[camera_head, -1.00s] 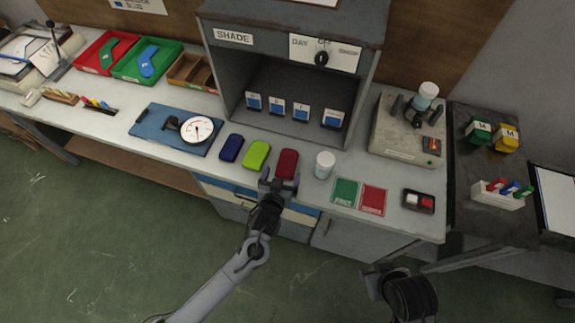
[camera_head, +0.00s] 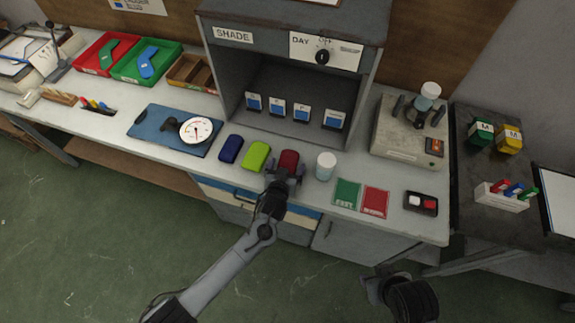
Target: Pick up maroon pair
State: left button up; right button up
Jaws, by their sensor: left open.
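The maroon pair (camera_head: 289,159) is a folded dark red bundle on the front part of the grey bench, at the right end of a row of three. My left gripper (camera_head: 284,176) is open at its near end, by the bench's front edge. Its fingers overlap the bundle's near end in the picture; I cannot tell whether they touch it. My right gripper (camera_head: 376,284) is low at the right, in front of the bench and away from the bundle. Its fingers are too unclear to tell their opening.
A lime pair (camera_head: 257,156) and a navy pair (camera_head: 231,149) lie left of the maroon one. A white-lidded jar (camera_head: 326,166) stands close on its right. Green (camera_head: 346,193) and red (camera_head: 374,202) cards lie further right. The shade box (camera_head: 257,123) stands behind.

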pick_arm(q)
jog(key=c, duration=1.1)
jog(key=shift+o, duration=0.2)
jog(key=shift+r, duration=0.1)
